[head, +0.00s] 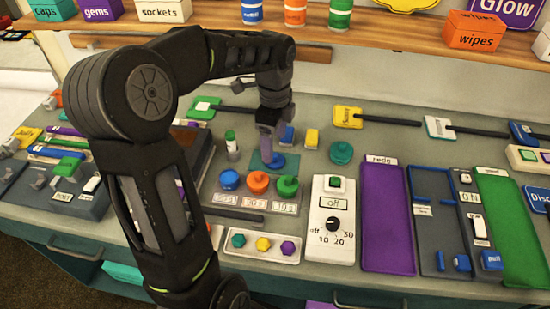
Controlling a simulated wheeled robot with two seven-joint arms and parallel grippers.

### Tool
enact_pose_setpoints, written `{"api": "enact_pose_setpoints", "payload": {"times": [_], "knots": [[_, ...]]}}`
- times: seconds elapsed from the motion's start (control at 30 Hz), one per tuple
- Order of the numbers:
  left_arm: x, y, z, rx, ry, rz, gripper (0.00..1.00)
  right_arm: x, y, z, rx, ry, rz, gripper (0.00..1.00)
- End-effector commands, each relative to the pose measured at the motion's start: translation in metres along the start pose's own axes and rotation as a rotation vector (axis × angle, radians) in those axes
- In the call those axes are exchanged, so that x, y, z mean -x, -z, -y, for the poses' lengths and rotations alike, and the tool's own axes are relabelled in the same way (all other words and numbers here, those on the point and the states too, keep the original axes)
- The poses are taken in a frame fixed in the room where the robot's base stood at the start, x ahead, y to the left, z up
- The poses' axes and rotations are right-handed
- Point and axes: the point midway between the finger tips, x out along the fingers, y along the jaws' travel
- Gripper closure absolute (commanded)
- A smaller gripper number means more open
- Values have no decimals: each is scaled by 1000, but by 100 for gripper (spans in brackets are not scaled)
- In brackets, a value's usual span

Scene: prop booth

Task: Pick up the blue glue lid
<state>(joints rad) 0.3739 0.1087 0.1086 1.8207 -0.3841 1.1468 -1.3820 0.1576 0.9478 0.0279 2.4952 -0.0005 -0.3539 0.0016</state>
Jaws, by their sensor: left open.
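My left gripper (266,154) points down over a small teal mat (256,167) in the middle of the bench, and it is open. A round blue lid-like piece (287,164) lies on the mat just right of the fingertips. The fingers partly cover this spot, so I cannot tell whether they touch it. A blue-topped pot (229,179) stands nearer to me, beside an orange-topped pot (258,182) and a green-topped pot (288,186). Labels lie in front of these pots. I cannot read which blue piece is the glue lid. My right gripper is out of view.
A white box with a dial (331,240) stands right of the pots. A tray (237,255) with small coloured knobs lies in front. A shelf (360,34) runs behind.

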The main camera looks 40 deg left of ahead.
Motion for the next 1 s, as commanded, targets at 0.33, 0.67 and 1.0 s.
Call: {"api": "enact_pose_setpoints", "payload": {"times": [0.33,0.67,1.0], "knots": [[-9,-1,1,1,-2,0,25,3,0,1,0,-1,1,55],[-50,-4,2,-1,-1,2,25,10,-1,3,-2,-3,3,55],[-52,-4,3,0,1,2,25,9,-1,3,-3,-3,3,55]]}}
